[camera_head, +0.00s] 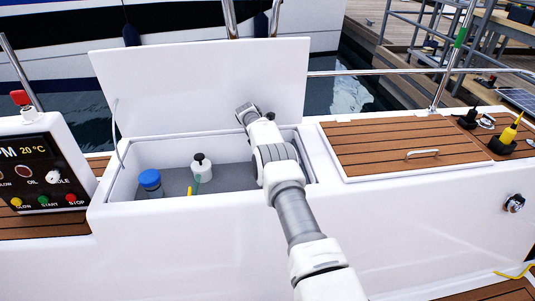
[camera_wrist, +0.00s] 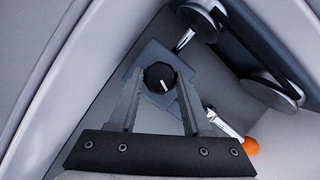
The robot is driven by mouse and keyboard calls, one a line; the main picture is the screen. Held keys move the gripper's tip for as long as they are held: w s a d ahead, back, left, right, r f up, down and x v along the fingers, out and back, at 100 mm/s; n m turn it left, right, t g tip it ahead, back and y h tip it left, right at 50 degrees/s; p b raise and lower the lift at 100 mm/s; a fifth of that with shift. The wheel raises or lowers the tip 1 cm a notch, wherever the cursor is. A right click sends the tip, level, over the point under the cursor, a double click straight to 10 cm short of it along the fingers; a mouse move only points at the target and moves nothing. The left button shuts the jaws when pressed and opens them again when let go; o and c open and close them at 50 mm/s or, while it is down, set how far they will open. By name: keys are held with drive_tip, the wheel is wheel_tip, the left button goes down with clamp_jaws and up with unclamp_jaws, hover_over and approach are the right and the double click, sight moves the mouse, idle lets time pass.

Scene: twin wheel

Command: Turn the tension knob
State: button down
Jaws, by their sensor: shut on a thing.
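The tension knob (camera_wrist: 159,77) is a black faceted knob with a white pointer line, seen in the wrist view on a grey bracket (camera_wrist: 146,57) inside the locker. My gripper (camera_wrist: 160,80) has its two fingers on either side of the knob, shut on it. The white pointer line slants down to the right. In the head view my arm reaches into the open white locker, and the knob and fingertips are hidden behind the arm and locker wall.
Two metal wheels (camera_wrist: 286,94) (camera_wrist: 196,15) with a dark belt are close to the right of the knob. A lever with an orange end (camera_wrist: 250,146) is near my right finger. In the locker stand a blue-capped jar (camera_head: 151,183) and a white bottle (camera_head: 202,172). The raised lid (camera_head: 200,85) is behind.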

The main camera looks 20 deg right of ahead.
idle(0.4)
drive_tip(key=shift+c, duration=1.7)
unclamp_jaws()
drive_tip(key=shift+a+r+p, duration=0.15)
drive_tip(key=shift+r+p, duration=0.2)
drive_tip(key=shift+r, duration=0.25)
drive_tip(key=p+v, duration=0.6)
drive_tip(key=v, duration=1)
drive_tip(key=shift+a+r, duration=0.1)
